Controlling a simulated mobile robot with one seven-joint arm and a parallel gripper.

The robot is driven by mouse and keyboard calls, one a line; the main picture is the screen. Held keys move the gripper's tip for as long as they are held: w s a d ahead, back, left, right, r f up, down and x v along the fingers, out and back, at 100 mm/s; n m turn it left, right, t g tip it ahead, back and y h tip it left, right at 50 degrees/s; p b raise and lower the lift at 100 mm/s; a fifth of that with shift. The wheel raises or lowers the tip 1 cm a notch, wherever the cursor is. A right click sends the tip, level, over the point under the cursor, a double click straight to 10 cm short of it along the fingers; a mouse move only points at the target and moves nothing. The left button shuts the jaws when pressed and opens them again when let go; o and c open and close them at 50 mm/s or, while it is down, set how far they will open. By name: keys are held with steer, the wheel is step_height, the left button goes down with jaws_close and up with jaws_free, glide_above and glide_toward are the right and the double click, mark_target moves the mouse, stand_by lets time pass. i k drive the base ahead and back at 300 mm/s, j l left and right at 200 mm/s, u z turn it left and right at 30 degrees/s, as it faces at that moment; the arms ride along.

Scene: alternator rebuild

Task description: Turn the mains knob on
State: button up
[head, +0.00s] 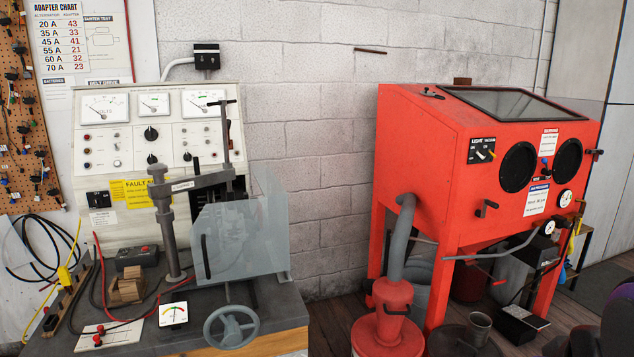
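A cream test bench panel (125,145) stands on the left with dials, lamps and several knobs. A black knob (151,134) sits at its upper middle, and a smaller black knob (152,158) is below it. Another black knob (187,156) is to the right. A small black switch plate (98,199) is at the panel's lower left; its markings are too small to read. A black box (206,56) is on the wall above, joined by a grey pipe. I cannot tell which is the mains knob, or its setting. My gripper is not in view.
A grey post with an arm (165,220), a clear shield (240,240) and a handwheel (231,327) stand in front of the panel. Cables and a small meter (173,314) lie on the bench top. A red blast cabinet (430,170) and red vacuum (388,325) are right.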

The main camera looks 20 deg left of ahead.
mark_target(98, 202)
steer(key=k+j, duration=0.1)
steer(key=j, duration=0.7)
steer(key=k+j, duration=0.1)
steer(key=j, duration=1.55)
steer(key=k+j, duration=0.15)
steer(key=j, duration=0.7)
